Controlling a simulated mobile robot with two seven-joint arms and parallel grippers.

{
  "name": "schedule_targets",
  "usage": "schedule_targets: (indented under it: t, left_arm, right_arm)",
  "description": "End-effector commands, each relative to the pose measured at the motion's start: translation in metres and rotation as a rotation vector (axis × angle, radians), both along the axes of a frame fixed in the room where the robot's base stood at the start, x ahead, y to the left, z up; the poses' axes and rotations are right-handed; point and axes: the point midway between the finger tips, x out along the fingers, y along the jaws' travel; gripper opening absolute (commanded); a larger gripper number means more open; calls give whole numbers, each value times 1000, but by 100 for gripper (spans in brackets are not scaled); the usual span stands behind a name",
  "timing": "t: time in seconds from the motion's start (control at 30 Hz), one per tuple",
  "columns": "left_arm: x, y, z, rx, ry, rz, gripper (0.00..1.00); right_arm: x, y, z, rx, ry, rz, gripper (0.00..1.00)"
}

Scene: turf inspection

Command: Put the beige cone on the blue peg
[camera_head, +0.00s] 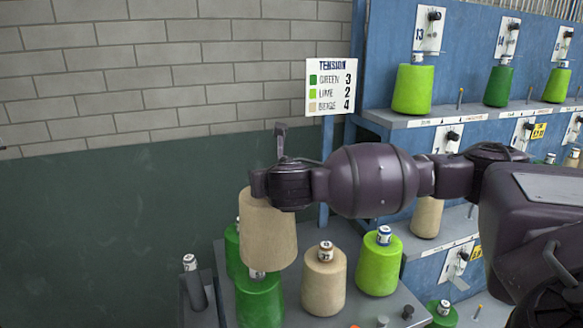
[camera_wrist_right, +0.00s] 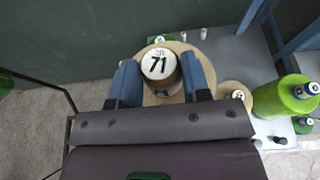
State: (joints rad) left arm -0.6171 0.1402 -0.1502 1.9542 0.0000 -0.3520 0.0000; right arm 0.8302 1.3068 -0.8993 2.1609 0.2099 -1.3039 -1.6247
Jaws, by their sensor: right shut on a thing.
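My right gripper (camera_head: 270,192) is shut on the top of a beige cone (camera_head: 268,232), which hangs upright over the table. In the right wrist view its two blue fingers (camera_wrist_right: 160,78) flank the cone's capped top, marked 71 (camera_wrist_right: 160,64), with the beige body (camera_wrist_right: 168,98) below. The held cone partly covers a green cone (camera_head: 259,300) beneath and behind it; I cannot tell whether they touch. Another beige cone (camera_head: 324,282) stands on the table. I cannot make out a blue peg in either view.
The grey table (camera_head: 350,311) also holds a lime cone (camera_head: 379,265) and a green cone (camera_head: 232,250). A blue rack (camera_head: 385,50) with numbered shelves and more cones stands at right. A tension sign (camera_head: 333,87) hangs beside it.

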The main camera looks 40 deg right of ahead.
Motion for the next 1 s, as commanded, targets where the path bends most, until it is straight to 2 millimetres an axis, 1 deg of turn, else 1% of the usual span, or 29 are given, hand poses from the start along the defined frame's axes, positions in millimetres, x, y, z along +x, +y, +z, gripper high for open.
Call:
schedule_targets:
  t: [0.03, 0.2, 0.53, 0.87, 1.0]
  left_arm:
    - [0, 0, 0, 0, 1, 0, 43]
    - [0, 0, 0, 0, 1, 0, 43]
    - [-1, 0, 0, 0, 1, 0, 43]
    - [-1, 0, 0, 0, 1, 0, 43]
    - [-1, 0, 0, 0, 1, 0, 43]
  right_arm:
    - [-1, 16, 3, 3, -8, 34, 0]
    - [-5, 55, 1, 2, -10, 120, 0]
    - [-11, 109, -2, 1, -8, 240, 0]
    - [-14, 136, -4, 1, -8, 300, 0]
    - [-14, 135, -4, 1, -7, 299, 0]
